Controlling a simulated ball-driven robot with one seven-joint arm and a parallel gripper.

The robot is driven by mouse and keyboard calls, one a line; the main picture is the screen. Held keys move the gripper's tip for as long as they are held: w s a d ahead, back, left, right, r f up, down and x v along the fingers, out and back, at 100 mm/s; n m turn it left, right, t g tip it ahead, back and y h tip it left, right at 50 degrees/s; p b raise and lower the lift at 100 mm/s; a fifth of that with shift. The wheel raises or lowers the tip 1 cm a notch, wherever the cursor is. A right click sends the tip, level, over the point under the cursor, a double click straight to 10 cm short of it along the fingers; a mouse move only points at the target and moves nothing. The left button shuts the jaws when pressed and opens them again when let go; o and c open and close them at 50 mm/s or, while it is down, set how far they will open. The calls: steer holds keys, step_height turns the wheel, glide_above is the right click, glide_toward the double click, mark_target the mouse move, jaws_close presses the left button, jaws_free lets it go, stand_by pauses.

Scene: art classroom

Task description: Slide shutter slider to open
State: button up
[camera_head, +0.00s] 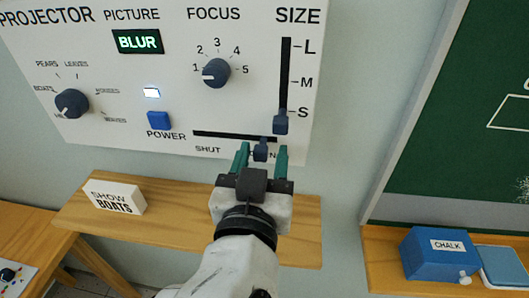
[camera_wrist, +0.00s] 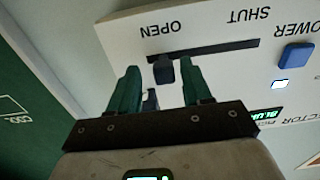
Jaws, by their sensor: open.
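The shutter slider knob (camera_head: 261,153) is a small dark blue block on a black horizontal slot (camera_head: 222,135) low on the white projector panel. It stands near the right end of the slot, by the partly hidden OPEN label. The wrist view, which is upside down, also shows the knob (camera_wrist: 164,72) at the slot's OPEN end, away from SHUT. My gripper (camera_head: 262,148) is open, with one green finger on each side of the knob. In the wrist view the fingers (camera_wrist: 162,69) show gaps to the knob on both sides. Touching cannot be seen.
The size slider knob (camera_head: 280,122) sits at S, just above my right finger. The focus dial (camera_head: 216,73), blue power button (camera_head: 159,120) and BLUR display (camera_head: 138,41) are on the panel. A wooden shelf (camera_head: 170,215) with a SHOW BOATS block (camera_head: 114,197) is below.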

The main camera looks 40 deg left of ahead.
steer(key=b+v, duration=0.2)
steer(key=v, duration=0.7)
steer(key=shift+s+d, duration=0.1)
steer(key=shift+d, duration=0.05)
